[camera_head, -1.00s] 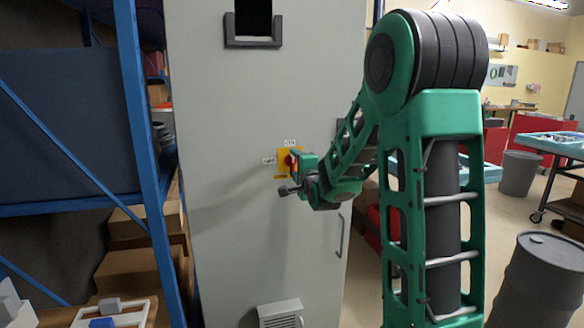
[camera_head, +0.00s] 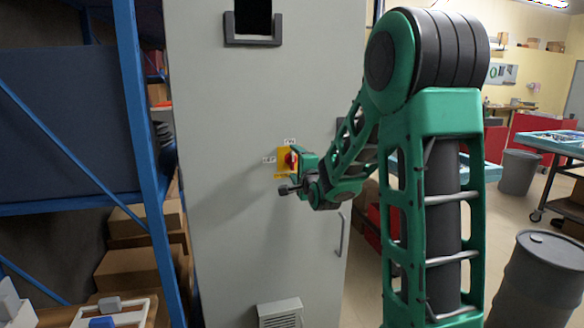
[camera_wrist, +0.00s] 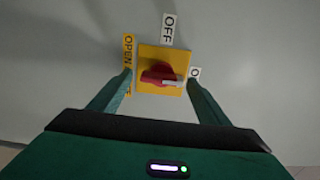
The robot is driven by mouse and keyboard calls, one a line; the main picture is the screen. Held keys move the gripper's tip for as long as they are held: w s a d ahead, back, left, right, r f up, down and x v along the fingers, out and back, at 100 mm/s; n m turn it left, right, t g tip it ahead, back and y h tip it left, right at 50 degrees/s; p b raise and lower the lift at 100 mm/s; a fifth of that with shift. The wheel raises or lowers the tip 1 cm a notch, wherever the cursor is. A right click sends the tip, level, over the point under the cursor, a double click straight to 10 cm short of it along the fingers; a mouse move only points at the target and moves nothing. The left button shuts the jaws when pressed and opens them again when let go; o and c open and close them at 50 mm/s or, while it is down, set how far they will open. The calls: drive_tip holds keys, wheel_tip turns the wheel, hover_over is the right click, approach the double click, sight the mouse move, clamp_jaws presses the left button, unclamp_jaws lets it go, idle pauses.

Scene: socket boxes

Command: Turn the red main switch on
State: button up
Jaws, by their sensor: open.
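The red main switch (camera_head: 291,159) is a red knob on a yellow plate (camera_head: 281,161) on the grey cabinet's front. In the wrist view the knob (camera_wrist: 160,75) lies across its plate (camera_wrist: 176,53), its white mark pointing right, towards a partly hidden white label (camera_wrist: 195,73) beginning with O. The OFF label (camera_wrist: 169,29) is above. In the head view the ON label (camera_head: 289,141) is over the plate and the OFF label (camera_head: 269,160) left of it. My gripper (camera_wrist: 160,84) is open, its fingers on either side of the plate, apart from the knob.
The tall grey cabinet (camera_head: 225,120) has a door handle (camera_head: 340,236) at lower right and a vent box (camera_head: 281,313) low down. A blue-framed shelf (camera_head: 140,150) stands close on the left. A dark barrel (camera_head: 540,285) stands at right.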

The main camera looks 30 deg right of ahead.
drive_tip(key=v, duration=1)
drive_tip(key=shift+s, duration=0.25)
drive_tip(key=shift+a, duration=0.1)
drive_tip(key=s+f+n+g+y, duration=0.2)
drive_tip(key=s+f+n+g, duration=0.75)
drive_tip(key=s+f, duration=0.4)
drive_tip(key=s+a+n+g+y, duration=0.1)
drive_tip(key=s+g, duration=0.3)
drive_tip(key=s, duration=0.7)
drive_tip(key=s+a+n+g+y, duration=0.2)
drive_tip(key=s+a+n+g, duration=0.2)
drive_tip(key=s, duration=0.7)
drive_tip(key=shift+a+f, duration=0.3)
drive_tip(key=shift+f, duration=0.05)
drive_tip(key=shift+s+n, duration=0.15)
drive_tip(key=shift+n, duration=0.1)
